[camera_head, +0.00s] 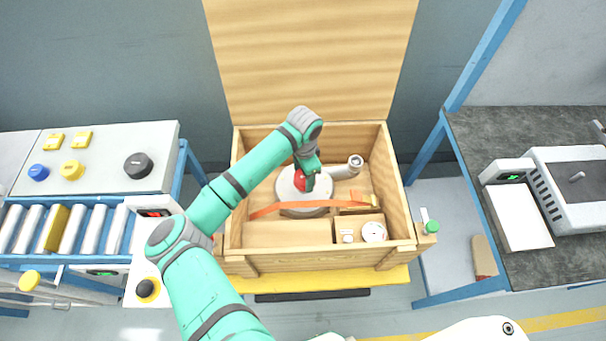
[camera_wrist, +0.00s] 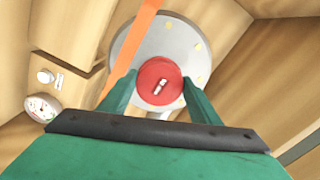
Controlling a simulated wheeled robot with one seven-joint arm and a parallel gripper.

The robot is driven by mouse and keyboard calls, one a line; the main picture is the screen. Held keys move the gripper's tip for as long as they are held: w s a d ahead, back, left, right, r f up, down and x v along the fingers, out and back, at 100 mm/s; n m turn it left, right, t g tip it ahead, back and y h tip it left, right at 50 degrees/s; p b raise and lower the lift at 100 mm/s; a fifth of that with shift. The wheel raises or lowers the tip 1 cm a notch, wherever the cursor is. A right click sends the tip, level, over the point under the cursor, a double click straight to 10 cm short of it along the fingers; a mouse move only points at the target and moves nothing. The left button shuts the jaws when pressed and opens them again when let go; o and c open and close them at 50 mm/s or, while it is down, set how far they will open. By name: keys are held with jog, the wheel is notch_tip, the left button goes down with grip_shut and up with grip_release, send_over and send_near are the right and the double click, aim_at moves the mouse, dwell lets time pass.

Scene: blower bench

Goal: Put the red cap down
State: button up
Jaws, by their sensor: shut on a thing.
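The red cap (camera_wrist: 160,79) is round with a small white mark on its face. In the wrist view it sits between the two fingers of my gripper (camera_wrist: 157,92), which is shut on it. Behind it is a grey round metal blower part (camera_wrist: 190,32). In the head view the red cap (camera_head: 299,180) shows partly beside my gripper (camera_head: 307,186), over the grey blower (camera_head: 290,196) inside the open wooden crate (camera_head: 239,190). Whether the cap touches the blower or is held just above it, I cannot tell.
An orange strap (camera_head: 298,205) crosses the blower. A white gauge (camera_head: 373,232) lies in the crate's front right compartment. The open lid (camera_head: 312,60) stands behind. A roller conveyor bench (camera_head: 90,160) is at left, a dark-topped bench (camera_head: 500,130) at right.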

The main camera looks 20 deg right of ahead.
jog(key=shift+f, duration=0.2)
jog(key=o, duration=1.1)
jog(key=shift+r, duration=0.1)
notch_tip(320, 180, up, 13)
